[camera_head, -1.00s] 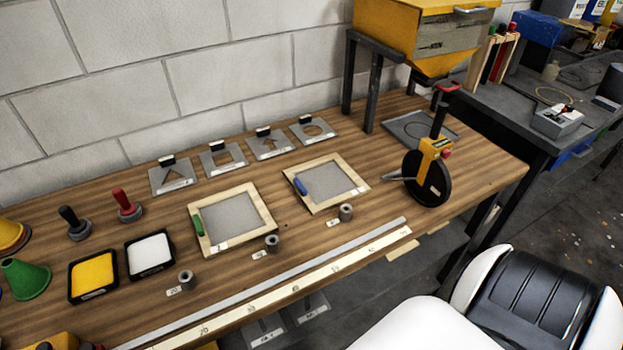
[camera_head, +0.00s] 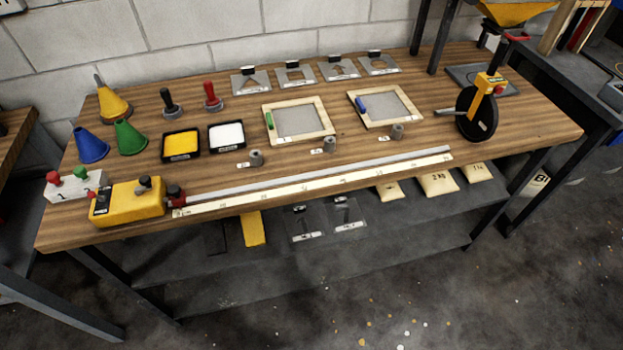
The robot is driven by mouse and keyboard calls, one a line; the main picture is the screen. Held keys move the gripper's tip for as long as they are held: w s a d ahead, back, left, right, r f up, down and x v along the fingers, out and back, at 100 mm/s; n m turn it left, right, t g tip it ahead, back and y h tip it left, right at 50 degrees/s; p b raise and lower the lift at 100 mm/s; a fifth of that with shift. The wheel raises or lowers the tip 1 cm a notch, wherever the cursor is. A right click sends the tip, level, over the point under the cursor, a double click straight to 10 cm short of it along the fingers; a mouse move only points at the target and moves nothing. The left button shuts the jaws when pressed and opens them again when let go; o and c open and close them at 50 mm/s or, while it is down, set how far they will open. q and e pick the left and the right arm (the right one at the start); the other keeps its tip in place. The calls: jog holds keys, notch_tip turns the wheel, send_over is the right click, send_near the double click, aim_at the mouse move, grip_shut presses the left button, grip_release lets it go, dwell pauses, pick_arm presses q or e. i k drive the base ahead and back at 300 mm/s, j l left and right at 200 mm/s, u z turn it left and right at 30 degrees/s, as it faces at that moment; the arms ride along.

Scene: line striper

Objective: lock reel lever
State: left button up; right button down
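A black wheel-shaped disc (camera_head: 476,113) with a yellow bracket (camera_head: 488,83) and a red knob (camera_head: 499,90) stands upright at the right end of the wooden bench. A grey arm sticks out to its left. A yellow box (camera_head: 127,203) with a dark knob (camera_head: 144,184) on top sits at the bench's left front corner, at the left end of a long grey bar (camera_head: 320,174). I cannot tell which of these is the reel, and no lever's locked or unlocked state can be read. Neither of my grippers is in view.
The wooden bench (camera_head: 400,150) also holds coloured cones, a white box with buttons (camera_head: 75,187), yellow (camera_head: 181,145) and white (camera_head: 227,135) trays, two framed screens, stencil plates and a ruler (camera_head: 300,186). A lower shelf (camera_head: 340,260) holds bags.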

aim_at(92, 195)
jog(key=u, duration=1.5)
